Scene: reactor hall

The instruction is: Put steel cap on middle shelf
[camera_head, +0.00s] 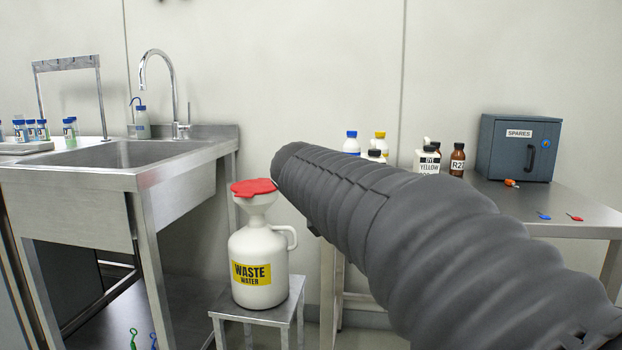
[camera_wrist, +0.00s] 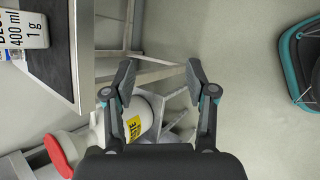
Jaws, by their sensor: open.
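I cannot make out a steel cap or a middle shelf in either view. My gripper (camera_wrist: 160,82) is open and empty in the wrist view, its two dark fingers spread apart. Bare floor and a metal table frame show between and beyond the fingers. In the head view my dark ribbed arm covers the lower right, and the gripper itself does not show.
A white waste water jug (camera_head: 263,250) with a red lid (camera_head: 254,187) stands on a small stand, left of my arm. A steel sink (camera_head: 120,155) is left. Bottles and a spares box (camera_head: 518,160) stand on the right table (camera_head: 585,215). Open floor (camera_wrist: 240,130) shows right.

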